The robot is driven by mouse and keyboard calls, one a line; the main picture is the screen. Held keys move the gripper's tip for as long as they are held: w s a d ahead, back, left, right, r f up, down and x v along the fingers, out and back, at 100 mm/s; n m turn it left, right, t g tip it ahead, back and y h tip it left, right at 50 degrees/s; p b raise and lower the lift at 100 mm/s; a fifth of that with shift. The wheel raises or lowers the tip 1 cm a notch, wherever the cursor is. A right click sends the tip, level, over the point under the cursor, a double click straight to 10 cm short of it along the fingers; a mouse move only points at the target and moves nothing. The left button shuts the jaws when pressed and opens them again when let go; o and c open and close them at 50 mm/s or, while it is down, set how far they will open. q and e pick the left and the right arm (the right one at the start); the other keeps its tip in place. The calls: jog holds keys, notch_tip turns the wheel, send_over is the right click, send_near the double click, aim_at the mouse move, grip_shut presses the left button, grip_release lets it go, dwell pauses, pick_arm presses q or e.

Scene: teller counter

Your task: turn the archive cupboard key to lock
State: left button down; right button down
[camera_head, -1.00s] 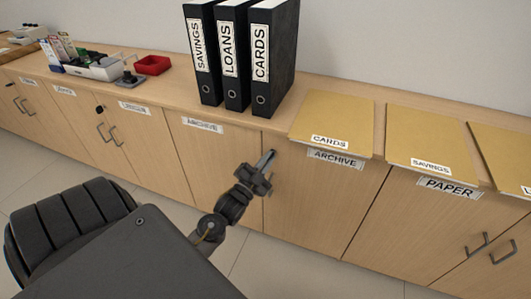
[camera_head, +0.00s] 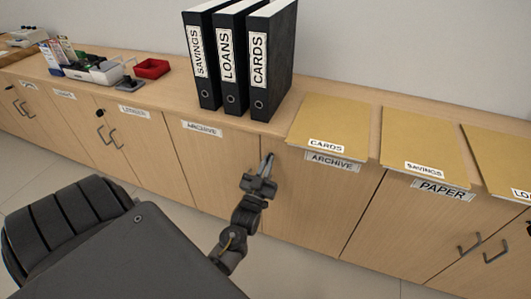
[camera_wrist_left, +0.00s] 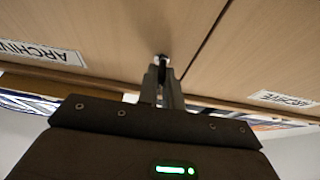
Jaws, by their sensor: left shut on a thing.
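The archive cupboard has two light wood doors, a left door (camera_head: 200,165) and a right door (camera_head: 315,205), each with an ARCHIVE label. My left gripper (camera_head: 267,160) is at the upper part of the doors, near the seam between them. The left wrist view shows its fingers (camera_wrist_left: 162,75) shut on the small metal key (camera_wrist_left: 162,59) at the lock, beside the door seam. The fingers hide most of the key, so its turn angle cannot be told. Both doors look closed. My right gripper is not in view.
On the counter above stand black binders (camera_head: 232,60), with a CARDS folder (camera_head: 328,127) and a SAVINGS folder (camera_head: 425,147) to their right. A red tray (camera_head: 152,68) sits further left.

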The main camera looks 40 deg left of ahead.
pick_arm(q)
jog(key=shift+r+n+y, duration=0.15)
jog(key=shift+n+y, duration=0.15)
jog(key=c, duration=1.6)
grip_release()
jog(key=shift+o, duration=0.2)
jog(key=v, duration=1)
jog(key=shift+s+f, duration=0.2)
jog(key=shift+s, duration=0.2)
